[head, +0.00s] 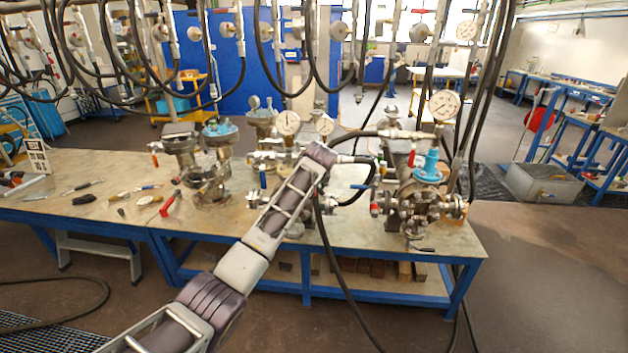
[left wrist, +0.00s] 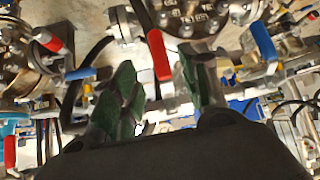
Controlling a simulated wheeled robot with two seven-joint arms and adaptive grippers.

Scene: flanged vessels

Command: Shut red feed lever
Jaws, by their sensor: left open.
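A red lever (left wrist: 159,55) hangs from the pipework near the top middle of the left wrist view. My left gripper (left wrist: 158,88) is open, its green-padded fingers on either side of the red lever's lower end. I cannot tell whether they touch it. In the head view my left arm reaches up from the lower left to the middle vessel, and its gripper is hidden there. My right gripper is not in view.
In the left wrist view, blue levers (left wrist: 264,41) and (left wrist: 80,74) flank the fingers, with flanges and a dark hose close by. Flanged vessels with gauges stand along the workbench (head: 110,215). Black hoses hang overhead, and loose tools (head: 85,199) lie at the left.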

